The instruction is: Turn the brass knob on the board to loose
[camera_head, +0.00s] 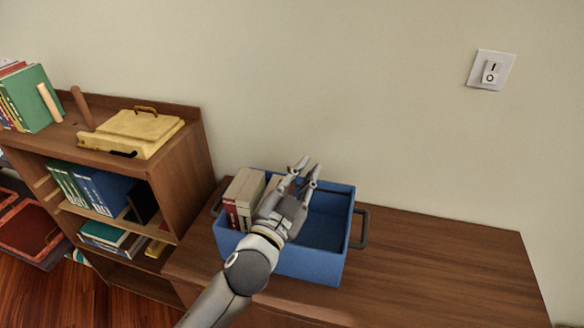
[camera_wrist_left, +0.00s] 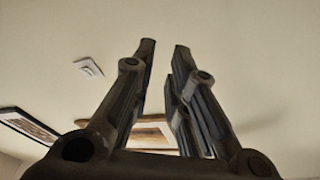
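I see no brass knob that I can make out in either view. In the left wrist view, a wooden-edged panel (camera_wrist_left: 152,134) shows partly behind my fingers; I cannot tell whether it is the board. My left gripper (camera_head: 307,165) is above the blue bin in the head view, fingers pointing up toward the wall. In the left wrist view its two fingers (camera_wrist_left: 165,46) are apart with nothing between them. My right gripper is in neither view.
The blue bin (camera_head: 312,266) with several books stands on a wooden cabinet top (camera_head: 440,270), clear to the right. A bookshelf (camera_head: 190,175) at left holds a yellow case (camera_head: 143,127). A white switch (camera_head: 491,71) is on the wall. A dark framed thing (camera_wrist_left: 30,124) shows in the wrist view.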

